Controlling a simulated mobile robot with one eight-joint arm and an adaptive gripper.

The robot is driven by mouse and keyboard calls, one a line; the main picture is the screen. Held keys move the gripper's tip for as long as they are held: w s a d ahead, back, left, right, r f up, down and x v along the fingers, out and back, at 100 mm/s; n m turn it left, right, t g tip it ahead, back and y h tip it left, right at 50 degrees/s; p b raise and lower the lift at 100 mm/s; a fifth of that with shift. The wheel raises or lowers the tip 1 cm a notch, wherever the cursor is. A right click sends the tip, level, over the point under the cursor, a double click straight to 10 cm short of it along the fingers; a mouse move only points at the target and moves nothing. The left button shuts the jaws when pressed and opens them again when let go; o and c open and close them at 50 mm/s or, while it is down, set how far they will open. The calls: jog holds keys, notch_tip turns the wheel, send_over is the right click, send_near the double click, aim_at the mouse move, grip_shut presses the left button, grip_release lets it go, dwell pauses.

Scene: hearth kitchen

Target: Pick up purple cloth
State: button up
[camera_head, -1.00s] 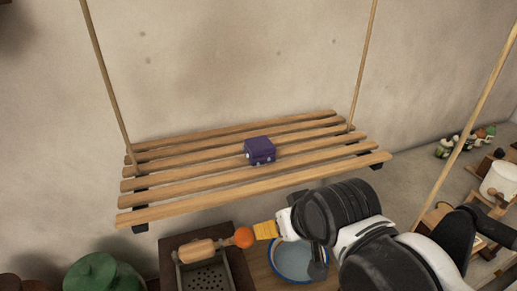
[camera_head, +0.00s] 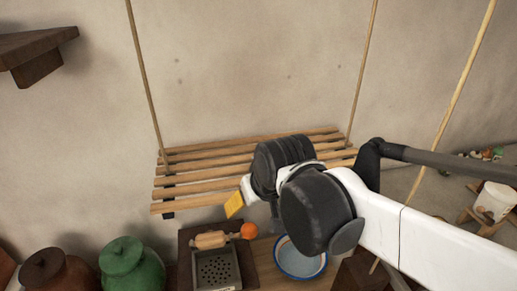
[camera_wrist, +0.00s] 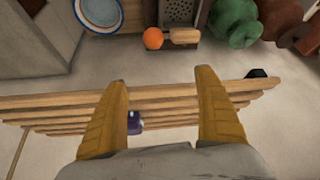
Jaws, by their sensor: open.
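The purple cloth (camera_wrist: 134,122) is a small folded purple block on the hanging slatted wooden shelf (camera_wrist: 165,104). In the wrist view it shows beside the inner edge of my left finger, partly hidden by it. In the head view my arm hides the cloth, while the shelf (camera_head: 190,183) still shows. My gripper (camera_wrist: 162,85) has two yellow fingers spread wide and is empty. In the head view one yellow finger of my gripper (camera_head: 235,204) shows in front of the shelf's front edge. The fingers are not around the cloth.
Ropes hold the shelf (camera_head: 145,75) at its corners. Below stand a grater box (camera_head: 216,270), a rolling pin (camera_head: 210,240), an orange (camera_head: 249,231), a blue-rimmed bowl (camera_head: 300,262) and a green jar (camera_head: 130,265). A dark wall shelf (camera_head: 35,45) is at upper left.

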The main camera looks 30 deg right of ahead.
jog(key=w+d+r+p, duration=0.3)
jog(key=r+p, duration=0.1)
jog(key=p, duration=0.1)
jog(key=w+d+r+m+g+p, duration=0.1)
jog(key=w+d+r+p, duration=0.2)
jog(key=d+r+p, duration=0.1)
jog(key=w+d+r+m+g+p, duration=0.1)
jog(key=w+d+r+p, duration=0.2)
jog(key=p, duration=0.3)
jog(key=shift+w+d+r+h, duration=0.1)
jog(key=shift+d+r+h, duration=0.2)
jog(key=shift+d+r, duration=0.25)
jog(key=x, duration=0.5)
jog(key=shift+f, duration=0.25)
jog(key=x, duration=0.3)
jog(key=a+x, duration=0.1)
jog(key=shift+d+f, duration=0.1)
jog(key=shift+f, duration=0.35)
jog(key=shift+w+d+f, duration=0.1)
jog(key=shift+w+f, duration=0.15)
jog(key=shift+f, duration=0.05)
jog(key=shift+s, duration=0.15)
jog(key=shift+c, duration=0.6)
jog(key=c, duration=1.3)
jog(key=shift+c, duration=0.2)
